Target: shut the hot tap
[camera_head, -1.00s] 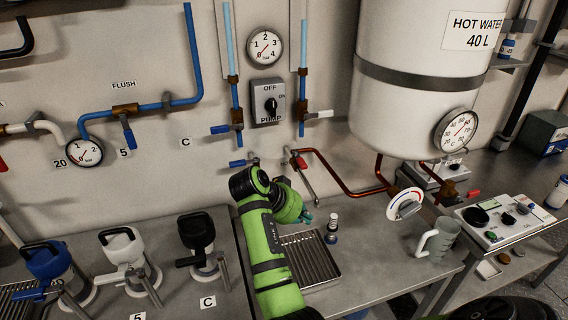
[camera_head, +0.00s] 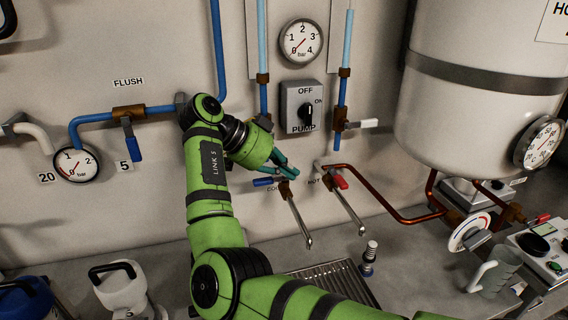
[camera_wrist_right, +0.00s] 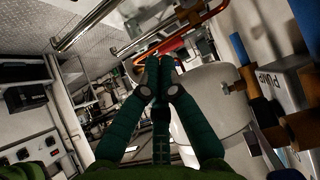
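The hot tap (camera_head: 327,178) is on the back wall, with a short red lever (camera_head: 340,182) and a long metal spout (camera_head: 348,210) slanting down to the right. I see no water at its spout. The cold tap, with its blue lever (camera_head: 265,182) and its own spout (camera_head: 299,224), is to its left. My right gripper (camera_head: 292,172) is just above the cold tap, left of the red lever and apart from it. Its dark teal fingers (camera_wrist_right: 150,68) come close together in the wrist view, with nothing seen between them. My left gripper is not in view.
A copper pipe (camera_head: 385,205) runs right from the hot tap to the white boiler (camera_head: 480,110). A drip tray (camera_head: 340,280) and a small bottle (camera_head: 369,258) are below the spouts.

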